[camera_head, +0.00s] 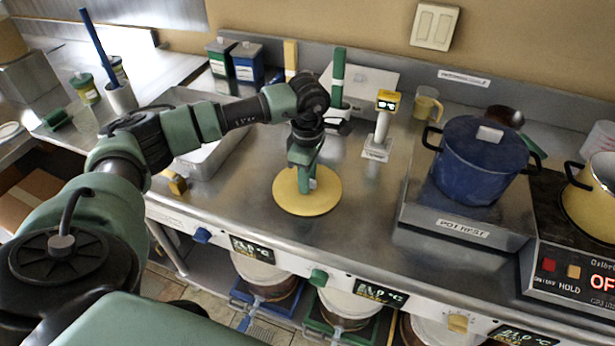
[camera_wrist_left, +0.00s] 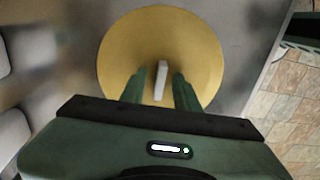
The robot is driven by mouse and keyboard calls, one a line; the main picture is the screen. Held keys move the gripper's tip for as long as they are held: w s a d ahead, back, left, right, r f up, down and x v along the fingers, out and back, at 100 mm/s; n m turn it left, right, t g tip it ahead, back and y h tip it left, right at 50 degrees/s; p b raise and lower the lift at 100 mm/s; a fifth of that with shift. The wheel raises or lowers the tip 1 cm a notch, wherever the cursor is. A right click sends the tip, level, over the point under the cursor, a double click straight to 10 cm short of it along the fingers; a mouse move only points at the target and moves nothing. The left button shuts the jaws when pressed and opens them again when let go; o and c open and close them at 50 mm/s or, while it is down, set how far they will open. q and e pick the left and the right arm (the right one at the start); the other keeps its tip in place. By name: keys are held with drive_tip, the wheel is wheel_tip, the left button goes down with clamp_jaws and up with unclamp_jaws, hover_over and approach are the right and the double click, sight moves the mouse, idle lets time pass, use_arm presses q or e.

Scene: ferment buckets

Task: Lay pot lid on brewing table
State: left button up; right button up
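The pot lid (camera_head: 325,200) is a flat yellow disc with a pale bar handle. It appears to lie flat on the steel brewing table (camera_head: 245,215), close to the front edge. My left gripper (camera_head: 304,186) points down over its middle. In the left wrist view the lid (camera_wrist_left: 120,55) is in front of the gripper (camera_wrist_left: 160,80). The pale handle (camera_wrist_left: 162,72) sits between the two green fingers, with a small gap visible on each side. The gripper looks open around the handle. My right gripper is not in view.
A blue pot (camera_head: 475,165) with a lid stands on the pot rest (camera_head: 440,215) at right. A yellow pot (camera_head: 590,200) without a lid is on the hot plate beside it. A white stand with a yellow display (camera_head: 383,125) is behind. Steel surface around the lid is clear.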

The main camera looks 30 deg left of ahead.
use_arm(q)
drive_tip(key=shift+r, duration=0.25)
drive_tip(key=shift+w+r, duration=0.1)
drive_tip(key=shift+r, duration=0.2)
wheel_tip(320, 180, up, 11)
drive_tip(key=b, duration=0.2)
drive_tip(key=shift+r+b, duration=0.15)
drive_tip(key=shift+b, duration=0.15)
